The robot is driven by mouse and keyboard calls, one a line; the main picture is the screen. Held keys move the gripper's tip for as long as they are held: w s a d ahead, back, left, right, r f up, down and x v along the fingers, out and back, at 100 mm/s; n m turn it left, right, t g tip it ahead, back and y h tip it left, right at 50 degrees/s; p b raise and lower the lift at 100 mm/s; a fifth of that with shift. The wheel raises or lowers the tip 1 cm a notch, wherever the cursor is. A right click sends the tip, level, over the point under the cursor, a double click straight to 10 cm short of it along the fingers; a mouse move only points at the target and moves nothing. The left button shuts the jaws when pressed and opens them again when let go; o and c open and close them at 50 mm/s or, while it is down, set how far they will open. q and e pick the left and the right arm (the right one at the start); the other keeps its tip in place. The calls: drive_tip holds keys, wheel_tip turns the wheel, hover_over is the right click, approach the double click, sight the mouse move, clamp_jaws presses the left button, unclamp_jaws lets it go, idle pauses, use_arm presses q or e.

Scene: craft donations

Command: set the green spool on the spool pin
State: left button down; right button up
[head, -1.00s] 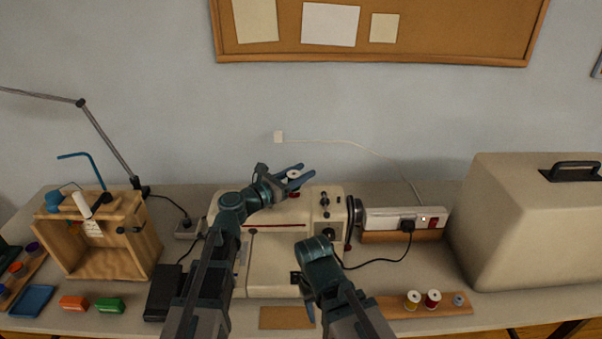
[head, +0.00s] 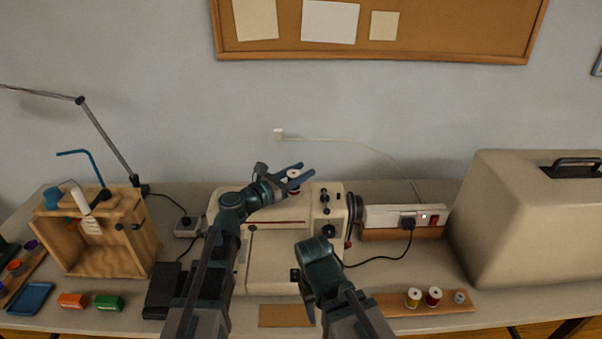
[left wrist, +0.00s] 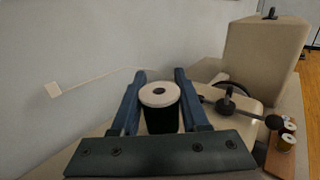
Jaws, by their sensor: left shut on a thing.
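My left gripper (head: 291,178) is shut on a spool with a pale top (head: 293,174), above the top rear of the cream sewing machine (head: 265,265). In the left wrist view the spool (left wrist: 158,97) stands upright between the fingers (left wrist: 158,103); its thread looks very dark green. A small red patch (head: 292,192) shows on the machine just below the spool. I cannot make out the spool pin; the spool and gripper may hide it. My right gripper (head: 310,308) is low in front of the machine, mostly hidden behind its own arm; its opening does not show.
A wooden rack (head: 450,303) at front right holds a yellow spool (head: 414,298), a red spool (head: 433,296) and a small grey piece. A large beige cover (head: 520,230) stands at right. A power strip (head: 390,217) lies behind. A wooden box (head: 105,245) stands at left.

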use_arm(q)
drive_tip(key=shift+s+d+f, duration=0.1)
drive_tip(key=shift+s+f, duration=0.2)
drive_tip(key=shift+c, duration=1.6)
unclamp_jaws()
drive_tip(key=shift+s+f, duration=0.1)
drive_tip(key=shift+s, duration=0.1)
drive_tip(key=shift+s+a+f, duration=0.1)
drive_tip(key=shift+s+a, duration=0.15)
drive_tip(key=shift+s, duration=0.25)
drive_tip(key=v, duration=0.8)
drive_tip(key=w+r+v, duration=0.1)
drive_tip(key=v, duration=0.3)
drive_tip(key=shift+s+a, duration=0.15)
drive_tip(key=shift+a, duration=0.4)
